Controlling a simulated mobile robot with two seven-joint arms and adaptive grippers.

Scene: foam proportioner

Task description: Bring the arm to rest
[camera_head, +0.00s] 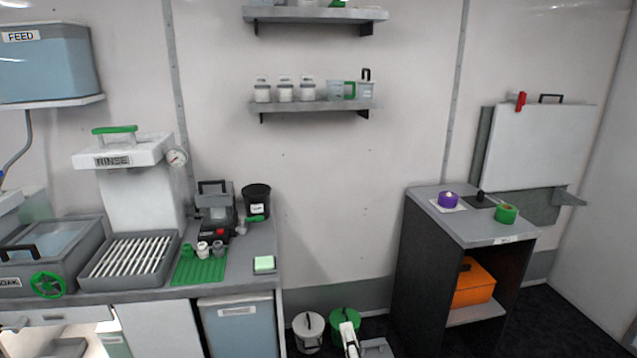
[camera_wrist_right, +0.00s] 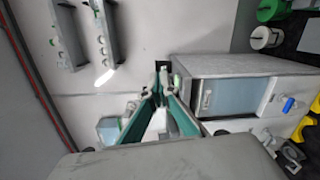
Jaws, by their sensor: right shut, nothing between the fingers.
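My right gripper (camera_wrist_right: 160,78) shows in the right wrist view, its two teal-lined fingers drawn together at the tips. It holds nothing. In the wrist view the fingers lie in front of the pale wall and the grey counter unit with a blue panel (camera_wrist_right: 212,97). I cannot tell whether the fingertips touch anything. My left gripper is not clearly visible.
The left counter (camera_head: 250,287) holds a slatted tray (camera_head: 130,257), a green mat (camera_head: 199,271) and a black cup (camera_head: 257,200). White and green buckets (camera_head: 308,330) stand on the floor. A dark stand (camera_head: 433,268) with an orange case (camera_head: 473,284) is at right. Wall shelves (camera_head: 313,105) hang above.

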